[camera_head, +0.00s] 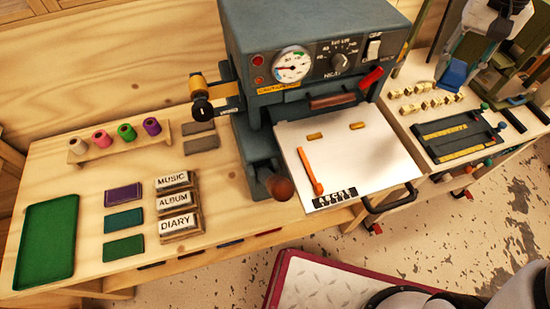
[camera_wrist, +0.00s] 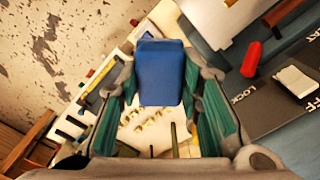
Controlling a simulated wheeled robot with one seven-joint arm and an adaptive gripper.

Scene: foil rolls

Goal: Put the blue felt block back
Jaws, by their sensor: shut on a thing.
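The blue felt block (camera_head: 453,74) is held between the two green-padded fingers of my gripper (camera_head: 466,66), at the upper right of the head view. In the wrist view the blue block (camera_wrist: 160,72) fills the space between the fingers and sticks out beyond their tips. My gripper is shut on it and appears to hold it above the right-hand worktop (camera_head: 410,117), near several small cream blocks (camera_head: 433,102). The exact height of the block over the surface cannot be told.
A dark tray (camera_head: 458,138) with yellow strips lies in front. The blue-grey press (camera_head: 300,20) with its red lever (camera_head: 371,78) stands to the left. Its white plate (camera_head: 360,160) carries an orange stick (camera_head: 309,171). Small tools with coloured ends line the worktop's right edge.

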